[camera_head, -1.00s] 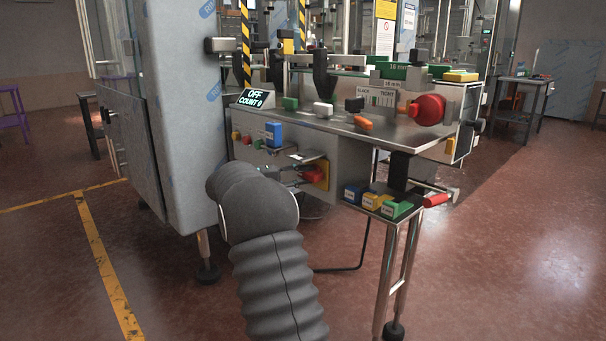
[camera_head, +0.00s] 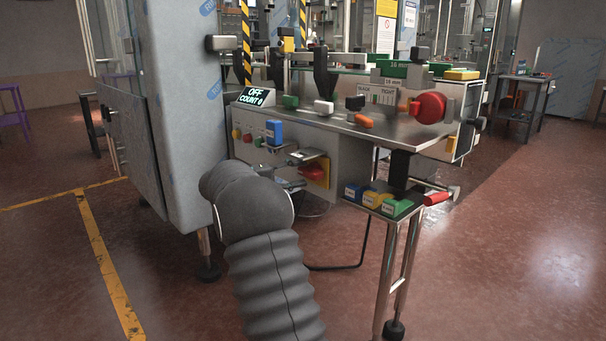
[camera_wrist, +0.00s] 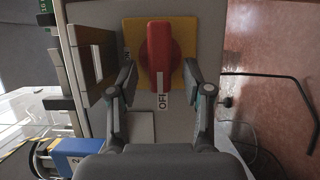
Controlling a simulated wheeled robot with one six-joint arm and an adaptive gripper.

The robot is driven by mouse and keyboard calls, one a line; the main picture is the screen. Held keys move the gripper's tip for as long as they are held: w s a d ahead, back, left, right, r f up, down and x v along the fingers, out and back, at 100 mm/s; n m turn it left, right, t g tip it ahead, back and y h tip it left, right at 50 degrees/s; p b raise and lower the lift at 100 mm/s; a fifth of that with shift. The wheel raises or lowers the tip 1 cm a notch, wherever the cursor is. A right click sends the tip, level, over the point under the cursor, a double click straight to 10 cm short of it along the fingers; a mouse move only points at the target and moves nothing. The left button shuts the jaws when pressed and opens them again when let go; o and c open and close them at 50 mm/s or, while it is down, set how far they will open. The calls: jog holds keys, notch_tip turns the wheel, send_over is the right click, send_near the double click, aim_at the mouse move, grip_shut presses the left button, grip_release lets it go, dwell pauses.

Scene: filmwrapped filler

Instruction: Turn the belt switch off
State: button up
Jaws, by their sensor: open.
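The belt switch is a red rotary handle (camera_wrist: 159,55) on a yellow plate (camera_wrist: 189,50). It also shows in the head view (camera_head: 313,173) on the front of the machine cabinet. My gripper (camera_wrist: 160,76) is open, with one finger on each side of the handle's lower part and visible gaps between. In the head view my arm partly hides the gripper. The display (camera_head: 254,97) reads OFF, COUNT 0.
A blue block (camera_head: 273,132) sits on a small ledge left of the switch. Several small buttons (camera_head: 247,138) are further left. A shelf (camera_head: 378,209) with blue, yellow and green blocks stands at the right. The metal worktop (camera_head: 400,143) overhangs above.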

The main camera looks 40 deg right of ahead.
jog(key=v, duration=1)
jog(key=shift+a, duration=0.1)
notch_tip(320, 180, down, 12)
jog(key=a+n+t+y, duration=0.1)
jog(key=n+t+y, duration=0.1)
jog(key=n+y, duration=0.2)
jog(key=s+a+f+n+t+y, duration=0.1)
jog(key=s+a+f+y, duration=0.3)
jog(key=s+a, duration=0.15)
jog(key=s+a+r+t+y, duration=0.2)
jog(key=s+a, duration=0.4)
jog(key=s, duration=0.4)
jog(key=s+a+r+m+t+y, duration=0.1)
jog(key=s+a+r+t+y, duration=0.1)
jog(key=s+a, duration=0.4)
jog(key=s+a+r+t+y, duration=0.2)
jog(key=s+a+t+y, duration=0.2)
jog(key=s, duration=0.9)
jog(key=shift+s+a+m+y, duration=0.3)
jog(key=shift+a+y, duration=0.3)
jog(key=shift+a, duration=0.9)
